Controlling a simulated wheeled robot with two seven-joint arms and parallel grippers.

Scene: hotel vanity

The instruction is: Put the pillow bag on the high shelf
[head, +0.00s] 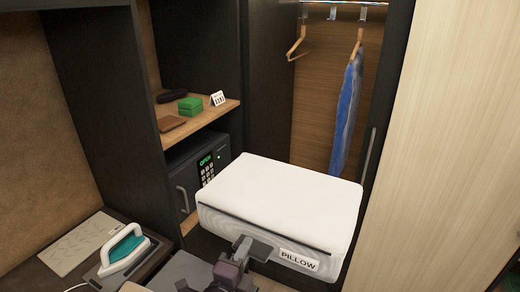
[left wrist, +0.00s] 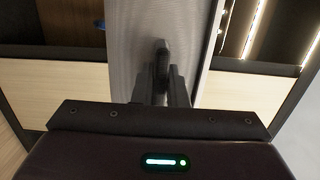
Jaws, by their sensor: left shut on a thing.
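The pillow bag (head: 285,200) is a white, box-shaped bag with a dark zip line and a label reading PILLOW on its front. It is held up in front of the open wardrobe in the head view. My left gripper (head: 245,250) is shut on the bag's dark handle at its front edge. In the left wrist view my left gripper (left wrist: 163,90) is closed around a dark strap, with the bag's pale grey face (left wrist: 150,30) behind it. My right gripper is not in view. The high shelf cannot be made out in these views.
A safe (head: 205,170) sits under a wooden shelf (head: 190,130) holding green boxes (head: 190,106), a wallet and a small sign card. A blue garment (head: 347,110) hangs from the rail. An iron (head: 125,250) stands on the counter at lower left. A pale panel (head: 455,150) fills the right.

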